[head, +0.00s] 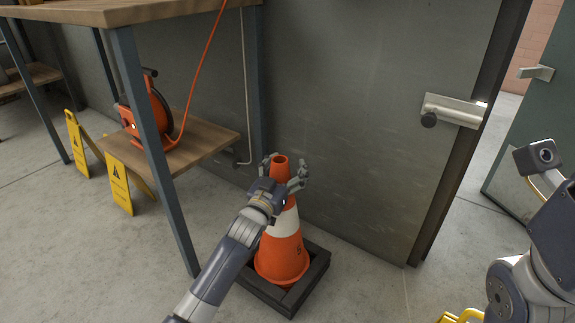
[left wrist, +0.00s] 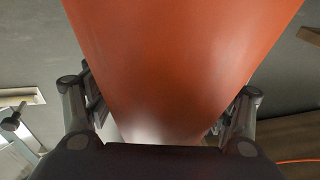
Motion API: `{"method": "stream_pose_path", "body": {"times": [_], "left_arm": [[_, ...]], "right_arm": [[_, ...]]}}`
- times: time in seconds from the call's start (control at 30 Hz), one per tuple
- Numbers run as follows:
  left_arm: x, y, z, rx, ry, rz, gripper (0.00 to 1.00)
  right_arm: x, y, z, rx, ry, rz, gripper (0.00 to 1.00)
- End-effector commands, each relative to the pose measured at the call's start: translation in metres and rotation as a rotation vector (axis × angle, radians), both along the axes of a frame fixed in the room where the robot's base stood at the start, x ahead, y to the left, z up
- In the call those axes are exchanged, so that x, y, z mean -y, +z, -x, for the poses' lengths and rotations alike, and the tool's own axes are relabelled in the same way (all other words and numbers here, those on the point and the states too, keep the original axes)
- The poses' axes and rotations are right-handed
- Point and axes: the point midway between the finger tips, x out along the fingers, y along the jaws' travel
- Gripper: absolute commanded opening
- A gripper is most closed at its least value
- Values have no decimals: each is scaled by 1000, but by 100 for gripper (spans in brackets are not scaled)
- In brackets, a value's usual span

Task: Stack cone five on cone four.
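An orange cone (head: 282,258) with a white band stands upright at the centre of the head view, inside a dark square frame on the floor. A dark mark on its lower part is too small to read. I cannot tell whether a second cone sits beneath it. My left gripper (head: 284,170) is at the cone's narrow top, with its fingers spread on either side. In the left wrist view the orange cone (left wrist: 185,50) fills the middle between the fingers and hides part of them. My right gripper is out of the head view; only part of my right arm shows.
A workbench (head: 110,12) with a lower shelf (head: 205,140) holding an orange hose reel (head: 150,108) stands at the left. Yellow floor signs (head: 118,182) stand beside it. A grey door (head: 370,110) with a handle (head: 455,110) is behind the cone.

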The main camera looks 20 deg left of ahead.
Motion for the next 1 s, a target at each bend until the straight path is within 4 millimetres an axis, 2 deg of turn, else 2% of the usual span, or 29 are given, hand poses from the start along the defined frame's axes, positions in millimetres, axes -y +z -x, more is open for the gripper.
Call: {"method": "stream_pose_path", "body": {"times": [0.27, 0.43, 0.57, 0.8, 1.0], "left_arm": [[-1, -6, 1, -13, 2, -1, 69], [-2, -6, 11, -9, 1, 0, 69], [-5, -8, 31, -6, 0, 0, 69], [-12, -14, 78, -5, 1, 1, 69], [-16, -17, 106, -3, 0, 0, 69]], "right_arm": [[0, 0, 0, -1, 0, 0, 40], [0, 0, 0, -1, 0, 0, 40], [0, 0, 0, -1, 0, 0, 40], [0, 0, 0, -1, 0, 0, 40], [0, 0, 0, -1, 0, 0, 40]]}}
